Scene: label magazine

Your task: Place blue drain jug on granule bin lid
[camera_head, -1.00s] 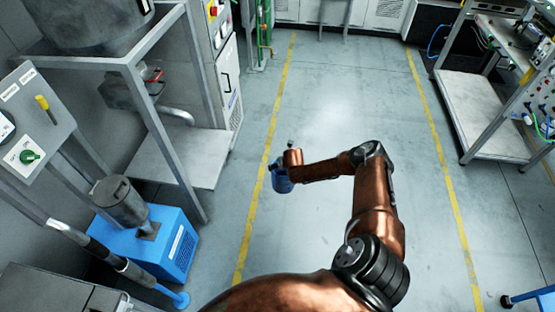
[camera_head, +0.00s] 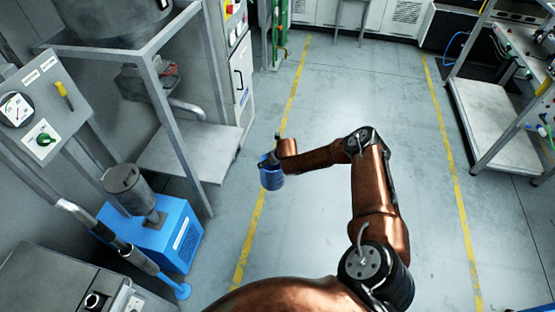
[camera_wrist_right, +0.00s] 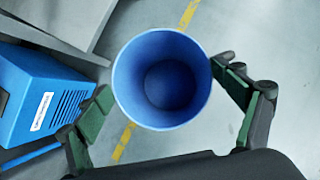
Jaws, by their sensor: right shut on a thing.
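The blue drain jug (camera_head: 271,173) hangs upright above the floor near the left yellow line. In the right wrist view the round jug (camera_wrist_right: 162,118) shows from above, open and empty. My right gripper (camera_wrist_right: 163,78) is shut on the jug, with a green-padded finger on either side; part of the left finger's contact is hard to see. In the head view the gripper (camera_head: 270,158) is small at the jug's top. I cannot pick out the granule bin lid for certain; a grey metal top (camera_head: 60,280) shows at the lower left. My left gripper is not in view.
A blue box (camera_head: 172,243) with a grey canister (camera_head: 128,188) stands left of the jug. A steel frame (camera_head: 185,150) with a low shelf is behind it. A control panel (camera_head: 42,110) is at far left. The floor between the yellow lines is clear.

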